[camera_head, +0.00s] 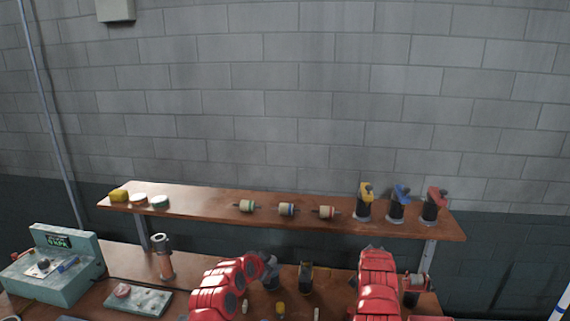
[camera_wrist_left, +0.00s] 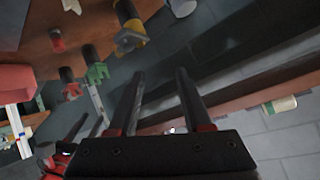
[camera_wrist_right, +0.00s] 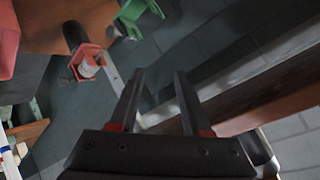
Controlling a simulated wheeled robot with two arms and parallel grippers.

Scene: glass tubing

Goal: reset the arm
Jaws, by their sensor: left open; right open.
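A wooden shelf (camera_head: 215,200) runs behind the bench, holding spools (camera_head: 287,209) and dark holders with yellow (camera_head: 365,190), blue (camera_head: 400,192) and red (camera_head: 436,194) tops. A teal instrument box (camera_head: 60,268) and a grey stand (camera_head: 163,258) occupy the left.

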